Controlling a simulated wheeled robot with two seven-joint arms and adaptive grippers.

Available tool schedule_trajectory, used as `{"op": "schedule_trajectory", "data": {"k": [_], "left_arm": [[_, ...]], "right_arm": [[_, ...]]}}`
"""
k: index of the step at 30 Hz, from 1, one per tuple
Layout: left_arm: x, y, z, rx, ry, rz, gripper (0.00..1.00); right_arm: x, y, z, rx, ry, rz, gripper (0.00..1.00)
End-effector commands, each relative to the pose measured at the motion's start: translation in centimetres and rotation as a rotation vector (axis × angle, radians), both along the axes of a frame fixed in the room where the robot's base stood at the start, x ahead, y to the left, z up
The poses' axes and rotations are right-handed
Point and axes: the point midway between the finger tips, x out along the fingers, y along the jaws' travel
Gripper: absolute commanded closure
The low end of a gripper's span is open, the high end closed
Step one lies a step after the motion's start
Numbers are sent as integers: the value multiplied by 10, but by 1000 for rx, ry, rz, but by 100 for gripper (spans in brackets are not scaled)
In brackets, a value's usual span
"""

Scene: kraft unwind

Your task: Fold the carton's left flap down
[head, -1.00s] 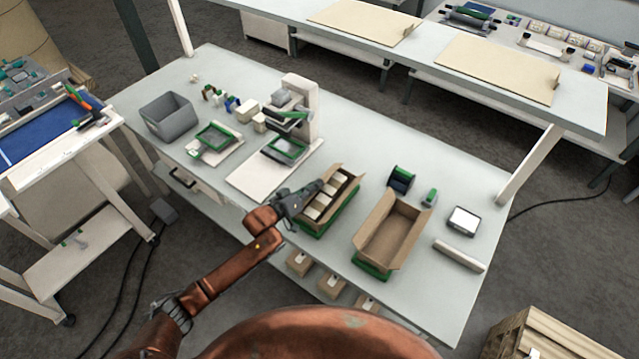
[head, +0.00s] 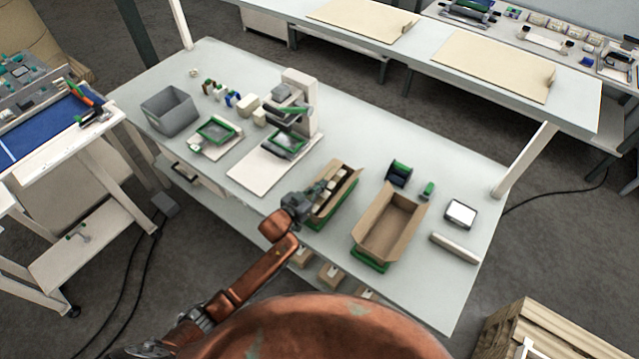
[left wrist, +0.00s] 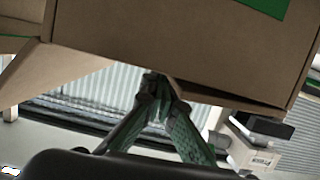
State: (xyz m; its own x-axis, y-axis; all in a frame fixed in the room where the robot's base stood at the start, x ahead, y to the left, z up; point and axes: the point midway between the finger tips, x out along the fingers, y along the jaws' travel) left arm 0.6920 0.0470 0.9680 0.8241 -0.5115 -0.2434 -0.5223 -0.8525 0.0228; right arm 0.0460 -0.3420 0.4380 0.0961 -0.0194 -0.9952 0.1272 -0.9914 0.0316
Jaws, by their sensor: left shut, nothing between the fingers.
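My left gripper (head: 321,187) is at the carton's left side, shut and empty, and hides part of that side. The left flap's exact angle cannot be told. In the left wrist view, the shut fingers (left wrist: 157,82) point at the brown cardboard (left wrist: 150,45), very close to its lower edge; contact cannot be told. My right gripper is not in view.
An empty open carton (head: 388,230) stands just to the right in a green holder. A scale-like device (head: 463,214) and a pale roll (head: 454,248) lie beyond it. A press-like machine (head: 298,105) and a grey bin (head: 170,112) stand farther left.

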Motion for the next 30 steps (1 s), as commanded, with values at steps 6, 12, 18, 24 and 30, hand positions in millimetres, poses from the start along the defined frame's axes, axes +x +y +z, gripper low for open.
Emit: {"op": "schedule_trajectory", "data": {"k": [6, 12, 18, 24, 30], "left_arm": [[-1, -1, -2, 39, -24, 0, 100], [-1, -1, -2, 47, -29, -1, 100], [-1, -1, -2, 45, -29, 0, 100], [-1, -1, 2, 45, -29, 0, 100], [0, -1, 25, 45, -29, 0, 100]], "right_arm": [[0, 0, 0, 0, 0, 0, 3], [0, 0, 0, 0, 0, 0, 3], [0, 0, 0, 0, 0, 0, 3], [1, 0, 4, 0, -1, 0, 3], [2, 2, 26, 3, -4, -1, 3]]}}
